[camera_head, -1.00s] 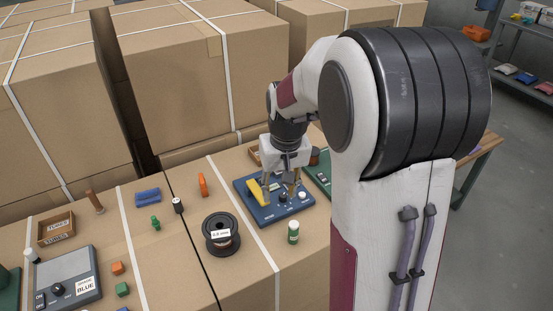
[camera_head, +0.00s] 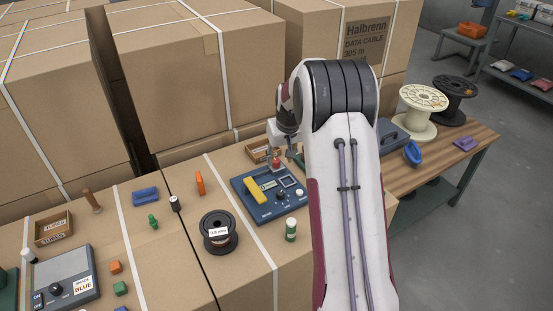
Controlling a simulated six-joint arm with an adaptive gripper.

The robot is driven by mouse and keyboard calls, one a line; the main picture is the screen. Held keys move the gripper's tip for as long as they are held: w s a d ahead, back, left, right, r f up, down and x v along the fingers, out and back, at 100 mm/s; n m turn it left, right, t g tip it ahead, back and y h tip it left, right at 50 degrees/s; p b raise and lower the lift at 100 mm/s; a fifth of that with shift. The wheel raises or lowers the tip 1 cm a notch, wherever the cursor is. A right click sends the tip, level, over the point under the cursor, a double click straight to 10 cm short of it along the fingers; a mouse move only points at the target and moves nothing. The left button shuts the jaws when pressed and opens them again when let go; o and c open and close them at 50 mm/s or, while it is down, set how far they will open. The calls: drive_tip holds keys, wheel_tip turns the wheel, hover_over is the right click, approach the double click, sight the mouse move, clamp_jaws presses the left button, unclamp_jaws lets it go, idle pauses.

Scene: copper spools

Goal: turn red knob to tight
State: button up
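A blue panel (camera_head: 247,197) lies on the cardboard surface, with a yellow bar (camera_head: 255,190), a small dial face (camera_head: 287,182), a dark knob (camera_head: 279,195) and a white knob (camera_head: 299,193). A small red piece (camera_head: 276,163), which looks like the red knob, shows at the panel's far edge. My gripper (camera_head: 274,163) points down at this red piece. Its fingertips are small and partly merge with the red piece, so I cannot tell whether they touch it or are closed. Any tight marking is too small to read.
My arm hides the area to the right.

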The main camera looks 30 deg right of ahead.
sight(276, 160)
drive_tip(key=shift+w+d+r+n+t, duration=0.15)
drive_tip(key=shift+w+d+r+t, duration=0.1)
drive_tip(key=shift+w+r, duration=0.3)
drive_tip(key=shift+w+d+r+n+t, duration=0.2)
drive_tip(key=shift+w+r, duration=0.2)
drive_tip(key=shift+w, duration=0.2)
drive_tip(key=shift+f, duration=0.1)
drive_tip(key=shift+x, duration=3.85)
drive_tip(key=shift+d, duration=0.1)
clamp_jaws()
